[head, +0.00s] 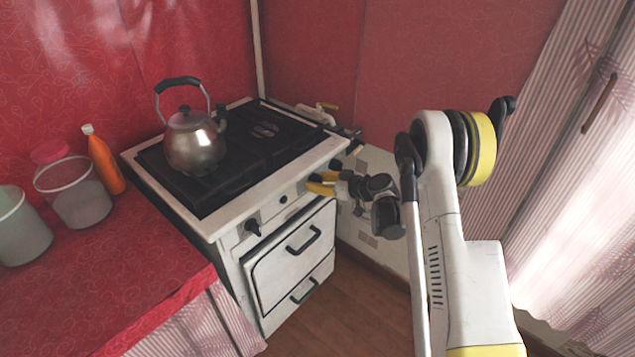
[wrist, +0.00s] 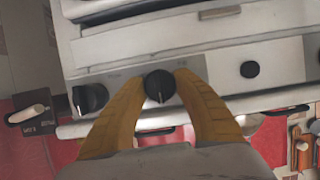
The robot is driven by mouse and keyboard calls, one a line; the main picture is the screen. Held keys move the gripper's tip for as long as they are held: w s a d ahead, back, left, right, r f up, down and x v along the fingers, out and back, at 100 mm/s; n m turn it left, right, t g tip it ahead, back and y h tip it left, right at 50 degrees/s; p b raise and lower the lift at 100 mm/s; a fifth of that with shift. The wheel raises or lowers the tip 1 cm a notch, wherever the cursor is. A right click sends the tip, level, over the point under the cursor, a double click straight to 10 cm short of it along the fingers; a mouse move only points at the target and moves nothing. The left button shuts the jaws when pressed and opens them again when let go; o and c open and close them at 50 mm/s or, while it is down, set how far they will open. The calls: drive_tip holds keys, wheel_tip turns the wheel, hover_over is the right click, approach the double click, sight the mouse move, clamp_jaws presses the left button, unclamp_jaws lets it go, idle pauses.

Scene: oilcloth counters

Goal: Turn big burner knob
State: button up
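The white stove (head: 225,222) stands in the corner, with its knobs along the front panel. My gripper (head: 313,183) is at the right part of that panel in the head view. In the wrist view its two yellow fingertips (wrist: 160,80) are apart, one on each side of a black knob (wrist: 159,87). They are very close to it; I cannot tell whether they touch. Another black knob (wrist: 90,98) is left of the fingers, and a small round black control (wrist: 250,69) is to their right. In the head view, a larger-looking black knob (head: 252,227) is at the panel's left, clear of my gripper.
A metal kettle (head: 195,142) stands on the dark hob. Below the panel are an oven door handle (head: 304,239) and a drawer handle (head: 304,291). The red counter (head: 140,260) at left holds an orange bottle (head: 104,162) and containers. The floor before the stove is clear.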

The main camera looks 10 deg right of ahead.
idle(0.4)
drive_tip(key=m+g+y, duration=0.1)
drive_tip(key=m, duration=0.2)
drive_tip(key=shift+y, duration=0.4)
drive_tip(key=shift+c, duration=0.2)
drive_tip(key=shift+m+g+y, duration=0.4)
drive_tip(key=shift+m+y, duration=0.5)
drive_tip(key=shift+m, duration=0.6)
drive_tip(key=o, duration=1.2)
drive_tip(key=shift+w, duration=0.1)
